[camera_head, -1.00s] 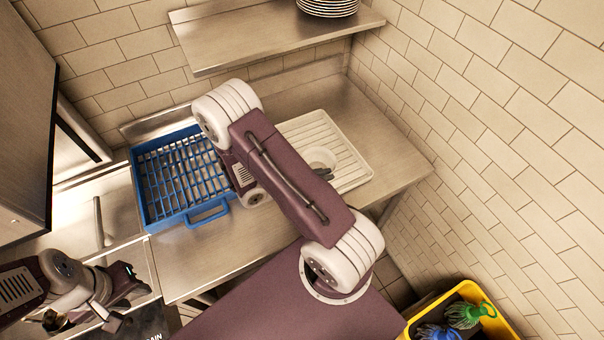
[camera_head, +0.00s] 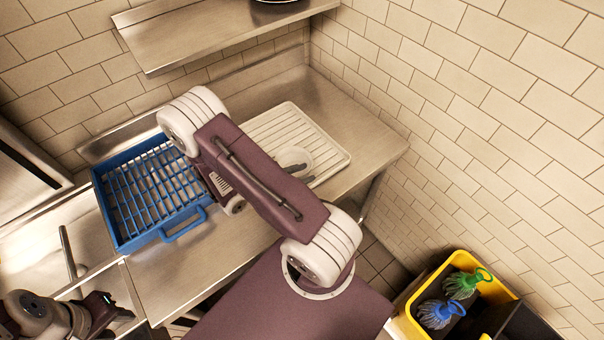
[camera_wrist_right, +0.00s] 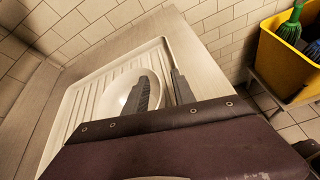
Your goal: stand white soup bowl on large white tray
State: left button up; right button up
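The white soup bowl (camera_head: 294,156) stands upright on the large white tray (camera_head: 325,145), near its front edge; my right arm hides part of both. In the right wrist view the bowl (camera_wrist_right: 116,98) sits on the ribbed tray (camera_wrist_right: 82,108). My right gripper (camera_wrist_right: 162,80) is open there, one finger over the bowl's inside and the other outside its right rim, with a gap between them. In the head view this gripper (camera_head: 305,179) is mostly hidden behind its arm. My left gripper (camera_head: 112,308) is at the lower left, partly cut off, far from the bowl.
A blue dish rack (camera_head: 160,190) stands left of the tray on the steel counter (camera_head: 205,245). A steel shelf (camera_head: 210,32) hangs above. A yellow bin (camera_head: 405,298) with green and blue brushes is at the lower right. The counter right of the tray is clear.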

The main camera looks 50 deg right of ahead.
jog(key=shift+w+a, duration=0.25)
jog(key=shift+w, duration=0.2)
jog(key=shift+r, duration=0.25)
jog(key=v, duration=1.1)
jog(key=shift+a+r+b, duration=0.1)
jog(key=shift+a+b, duration=0.25)
jog(key=shift+b, duration=0.05)
jog(key=s+a+m+g+y, duration=0.2)
jog(key=s+m+y, duration=0.2)
jog(key=y, duration=0.1)
jog(key=w+a+r+m+t+y, duration=0.1)
jog(key=w+a+m+t+y, duration=0.2)
jog(key=a+m+t+y, duration=0.2)
jog(key=a+m+y, duration=0.3)
jog(key=m, duration=0.1)
jog(key=shift+w+r+m, duration=0.15)
jog(key=shift+w+m, duration=0.15)
jog(key=shift+m, duration=0.1)
